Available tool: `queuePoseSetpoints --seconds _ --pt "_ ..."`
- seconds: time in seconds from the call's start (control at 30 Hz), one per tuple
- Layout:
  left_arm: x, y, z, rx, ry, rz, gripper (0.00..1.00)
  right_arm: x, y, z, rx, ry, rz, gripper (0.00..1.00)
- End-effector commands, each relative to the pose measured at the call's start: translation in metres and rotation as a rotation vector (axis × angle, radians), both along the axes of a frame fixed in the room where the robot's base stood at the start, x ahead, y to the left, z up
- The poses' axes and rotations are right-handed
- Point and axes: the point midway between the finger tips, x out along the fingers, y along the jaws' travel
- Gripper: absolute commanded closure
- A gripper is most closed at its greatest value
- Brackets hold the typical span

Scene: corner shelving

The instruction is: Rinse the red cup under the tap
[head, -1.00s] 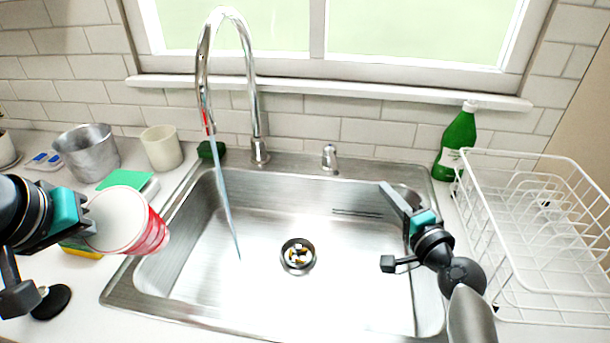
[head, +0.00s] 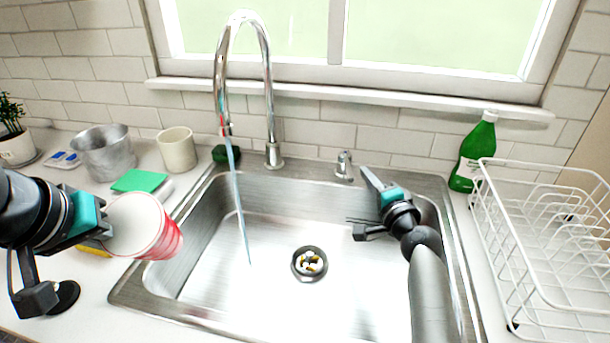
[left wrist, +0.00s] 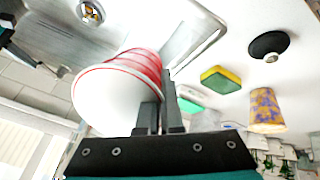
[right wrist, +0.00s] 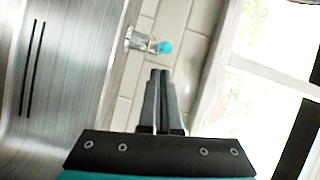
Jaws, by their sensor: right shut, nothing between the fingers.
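The red cup (head: 165,238), with a white mouth, is tilted on its side over the sink's left rim. My left gripper (head: 103,230) is shut on its rim; the left wrist view shows the fingers (left wrist: 160,115) against the cup (left wrist: 115,92). The chrome tap (head: 272,110) arches over the sink, and a thin bluish stream (head: 238,200) runs from its spout into the basin. The cup is left of the stream, apart from it. My right gripper (head: 370,182) is shut and empty over the sink's back right; its fingers (right wrist: 160,95) also show in the right wrist view.
The steel sink (head: 275,285) is clear around its drain (head: 309,263). A green bottle (head: 474,155) and white dish rack (head: 545,235) stand on the right.

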Motion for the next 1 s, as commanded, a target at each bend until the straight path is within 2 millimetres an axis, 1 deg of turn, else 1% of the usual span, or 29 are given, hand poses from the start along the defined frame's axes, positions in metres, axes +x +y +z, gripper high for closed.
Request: queuePoseSetpoints --seconds 0.03,0.13,0.53,0.8,1.0 --pt "0.000 0.000 0.001 0.000 0.000 0.000 1.00 0.000 0.005 -0.001 0.002 0.002 0.001 1.00" --pt "0.000 0.000 0.001 0.000 0.000 0.000 1.00 -0.001 0.010 -0.003 0.001 0.001 0.001 1.00" --pt "0.000 0.000 0.001 0.000 0.000 0.000 1.00 -0.001 0.013 -0.003 -0.001 0.002 0.001 1.00" --pt "0.000 0.000 0.010 0.000 0.000 0.000 1.00 -0.004 0.038 -0.002 0.000 0.001 0.002 1.00" --pt "0.000 0.000 0.009 0.000 0.000 0.000 1.00 -0.004 0.040 -0.003 0.001 0.002 0.004 1.00"
